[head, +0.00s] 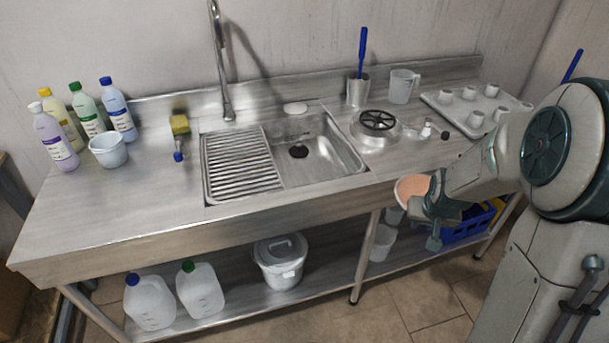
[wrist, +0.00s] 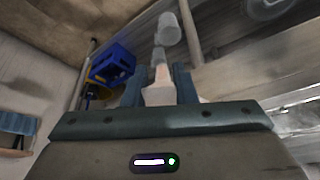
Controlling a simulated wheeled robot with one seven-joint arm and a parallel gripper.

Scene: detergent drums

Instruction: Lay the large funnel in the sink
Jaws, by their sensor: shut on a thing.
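The large funnel (head: 410,187) shows in the head view as a wide, peach-coloured round mouth beside my gripper (head: 430,210), in front of the counter's front edge. My gripper is shut on it; the fingers hide part of it. In the wrist view a pale, pinkish piece of the funnel (wrist: 158,92) sits between the two fingers of my gripper (wrist: 158,86). The steel sink (head: 340,158) is set in the counter, left of and beyond my gripper. Its basin has a dark drain and looks empty. A ribbed drainboard (head: 240,163) adjoins it on the left.
A tall faucet (head: 223,70) rises behind the sink. Right of the basin stand a clear round vessel with a black wheel-like top (head: 376,121), a steel cup (head: 357,91) and a white jug (head: 402,86). A blue crate (head: 468,230) is below the counter.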

